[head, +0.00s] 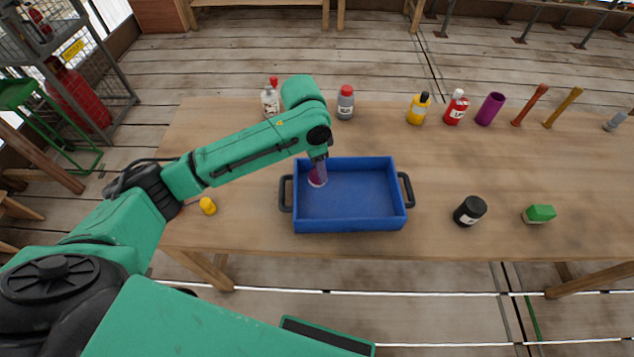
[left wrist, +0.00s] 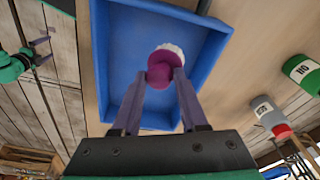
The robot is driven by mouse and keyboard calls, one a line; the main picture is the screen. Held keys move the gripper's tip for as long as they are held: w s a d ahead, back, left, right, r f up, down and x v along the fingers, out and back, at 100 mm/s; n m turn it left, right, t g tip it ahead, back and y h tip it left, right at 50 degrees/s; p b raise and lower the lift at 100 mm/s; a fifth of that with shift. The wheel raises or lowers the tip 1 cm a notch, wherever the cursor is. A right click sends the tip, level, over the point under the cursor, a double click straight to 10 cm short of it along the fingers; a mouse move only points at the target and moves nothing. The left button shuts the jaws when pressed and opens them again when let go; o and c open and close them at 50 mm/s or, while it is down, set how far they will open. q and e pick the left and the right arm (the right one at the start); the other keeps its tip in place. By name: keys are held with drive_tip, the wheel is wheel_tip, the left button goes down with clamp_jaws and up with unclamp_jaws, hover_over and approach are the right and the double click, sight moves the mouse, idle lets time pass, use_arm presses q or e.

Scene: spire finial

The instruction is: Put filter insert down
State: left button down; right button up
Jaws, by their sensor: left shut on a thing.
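The filter insert is a magenta, knob-like piece with a white, rough-looking rim (left wrist: 165,62). My left gripper (left wrist: 164,74) is shut on it in the left wrist view. In the head view the insert (head: 316,180) shows small below my left gripper (head: 319,175), inside the left part of the blue tray (head: 350,226). The tray also fills the top of the left wrist view (left wrist: 128,22). I cannot tell whether the insert touches the tray floor. My right gripper (left wrist: 42,50) shows at the left edge of the left wrist view, its fingers apart and empty.
Bottles, including a grey one (head: 345,103) and a yellow one (head: 418,109), and a purple cup (head: 490,108) stand along the table's back. A black jar (head: 469,211) and green box (head: 539,214) are right of the tray; a yellow piece (head: 207,206) is left. The tray's right side is empty.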

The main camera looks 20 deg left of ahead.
sight(319, 185)
use_arm(q)
wheel_tip(319, 185, down, 8)
drive_tip(key=shift+r, duration=0.25)
drive_tip(key=shift+s+f, duration=0.1)
drive_tip(key=shift+c, duration=0.8)
unclamp_jaws()
use_arm(e)
drive_tip(key=shift+w+a+r, duration=0.3)
drive_tip(key=shift+w+a, duration=0.15)
drive_tip(key=shift+w, duration=0.05)
use_arm(q)
drive_tip(key=shift+r, duration=0.2)
drive_tip(key=r, duration=0.4)
drive_tip(key=a+r, duration=0.1)
drive_tip(key=r, duration=0.6)
drive_tip(key=shift+s+a+r, duration=0.2)
drive_tip(key=shift+s+r, duration=0.15)
use_arm(e)
drive_tip(key=shift+d+f, duration=0.25)
drive_tip(key=shift+f, duration=0.05)
use_arm(q)
drive_tip(key=shift+s+f, duration=0.1)
use_arm(e)
drive_tip(key=shift+s, duration=0.15)
